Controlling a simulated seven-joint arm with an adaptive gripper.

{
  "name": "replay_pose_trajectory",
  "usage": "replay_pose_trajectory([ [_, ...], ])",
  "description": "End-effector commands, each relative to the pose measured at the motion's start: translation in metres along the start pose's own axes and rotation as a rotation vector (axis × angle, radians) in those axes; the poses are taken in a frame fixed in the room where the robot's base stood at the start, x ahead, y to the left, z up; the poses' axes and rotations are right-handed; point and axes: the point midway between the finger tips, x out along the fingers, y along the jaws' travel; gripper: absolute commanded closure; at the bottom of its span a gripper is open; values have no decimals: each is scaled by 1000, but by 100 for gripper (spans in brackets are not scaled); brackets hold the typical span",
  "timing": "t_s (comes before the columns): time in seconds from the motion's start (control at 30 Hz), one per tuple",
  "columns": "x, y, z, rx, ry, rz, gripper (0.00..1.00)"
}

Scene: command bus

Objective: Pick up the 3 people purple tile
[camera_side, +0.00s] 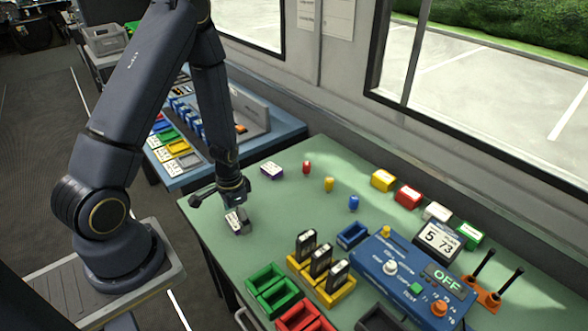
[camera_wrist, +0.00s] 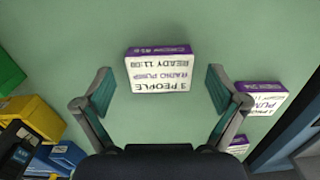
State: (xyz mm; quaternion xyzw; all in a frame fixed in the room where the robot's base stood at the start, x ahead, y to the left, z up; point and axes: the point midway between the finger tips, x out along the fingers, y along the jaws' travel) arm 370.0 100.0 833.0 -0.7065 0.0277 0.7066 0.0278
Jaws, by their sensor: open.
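The purple tile (camera_wrist: 160,73) has purple edges and a white label with upside-down print that looks like "3 PEOPLE". In the wrist view it lies on the green table between my gripper's (camera_wrist: 159,90) fingers, with a gap on each side. In the side view a small tile (camera_side: 238,223) lies just below my gripper (camera_side: 221,199), near the table's left edge. The gripper is open and empty. A second purple-edged tile (camera_wrist: 262,97) lies to the right in the wrist view. A third (camera_wrist: 238,145) is partly hidden by the right finger.
A purple-edged tile (camera_side: 271,171) lies farther back. Green bins (camera_side: 273,289), a yellow rack (camera_side: 328,291) with black units and a blue control box (camera_side: 400,276) stand to the right. Small red, yellow and blue pieces stand behind. Table around the near tile is mostly clear.

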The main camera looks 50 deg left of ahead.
Motion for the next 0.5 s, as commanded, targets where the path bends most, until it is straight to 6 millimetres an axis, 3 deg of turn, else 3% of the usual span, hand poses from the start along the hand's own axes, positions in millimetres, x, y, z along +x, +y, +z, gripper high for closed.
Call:
replay_pose_trajectory([
  [0.13,0,0,0,0,0,0,6],
  [0.5,-1,0,0,0,0,0,45],
])
